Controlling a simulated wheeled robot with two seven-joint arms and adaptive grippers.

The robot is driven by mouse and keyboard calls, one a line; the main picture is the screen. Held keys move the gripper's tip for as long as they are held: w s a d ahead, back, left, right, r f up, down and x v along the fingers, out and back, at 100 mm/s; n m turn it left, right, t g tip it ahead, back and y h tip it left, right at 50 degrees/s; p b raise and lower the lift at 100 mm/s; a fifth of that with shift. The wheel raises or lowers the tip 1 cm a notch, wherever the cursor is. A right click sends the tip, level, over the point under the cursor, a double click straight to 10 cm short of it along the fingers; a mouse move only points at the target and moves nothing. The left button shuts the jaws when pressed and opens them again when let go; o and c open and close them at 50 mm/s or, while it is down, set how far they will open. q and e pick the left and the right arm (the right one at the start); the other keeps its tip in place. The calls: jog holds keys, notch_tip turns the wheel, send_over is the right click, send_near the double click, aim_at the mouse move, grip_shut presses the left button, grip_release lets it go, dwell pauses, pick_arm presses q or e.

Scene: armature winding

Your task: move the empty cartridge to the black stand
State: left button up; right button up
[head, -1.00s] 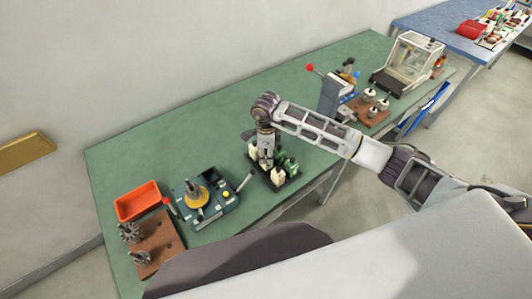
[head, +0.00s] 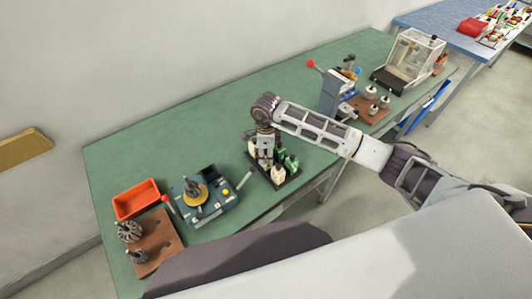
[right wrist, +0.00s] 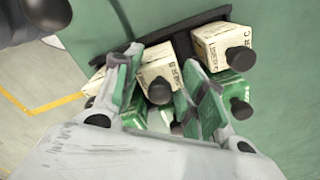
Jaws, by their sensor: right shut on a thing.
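The black stand (head: 291,181) is a low dark tray near the front edge of the green bench. It carries several cartridges, cream and green. My right gripper (head: 265,162) is lowered over it. In the right wrist view its green-padded fingers (right wrist: 157,75) are shut on a cream cartridge (right wrist: 157,72) with a dark round end. Another cream cartridge, lettered LINER C (right wrist: 222,47), and a green cartridge (right wrist: 232,92) are beside it, to the right. I cannot tell which cartridge is empty, nor whether the held one rests on the stand. My left gripper is not in view.
Left of the stand are a winding fixture (head: 220,198) with a red-knobbed lever, an orange bin (head: 136,199) and a brown board (head: 158,243) with armatures. To the right stand a grey press (head: 331,95) and a clear-walled box (head: 413,57). The bench behind is clear.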

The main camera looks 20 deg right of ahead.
jog(key=shift+f+b, duration=0.35)
jog(key=shift+f, duration=0.15)
dwell(0.5)
jog(key=o, duration=1.2)
jog(key=shift+c, duration=0.2)
jog(key=shift+r+p, duration=1.1)
jog(key=shift+r, duration=1.2)
notch_tip(320, 180, up, 12)
